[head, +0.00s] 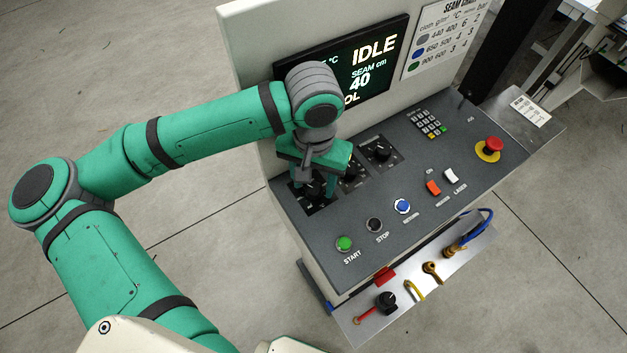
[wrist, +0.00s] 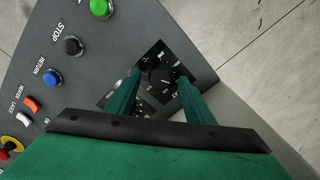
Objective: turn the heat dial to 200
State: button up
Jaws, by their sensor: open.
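Three black dials sit in a row on the grey control panel: the leftmost dial (head: 312,190), a middle dial (head: 352,172) and a right dial (head: 380,151). Their labels are too small to read, so I cannot tell by name which is the heat dial. My gripper (head: 314,186) is over the leftmost dial, pointing down, and partly hides it. In the wrist view the dial (wrist: 161,76) shows between the two green fingers of my gripper (wrist: 159,79), with gaps on both sides. The fingers are open, and the dial's set value cannot be read.
A screen (head: 375,55) behind the dials reads IDLE and SEAM cm 40, partly hidden by my arm. Green (head: 344,243), black (head: 374,225) and blue (head: 402,206) buttons line the front. A red emergency stop (head: 493,146) is at right. A shelf with cables (head: 425,280) juts out below.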

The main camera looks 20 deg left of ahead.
jog(key=shift+f, duration=0.3)
jog(key=c, duration=1)
jog(key=shift+c, duration=0.2)
jog(key=shift+n, duration=0.3)
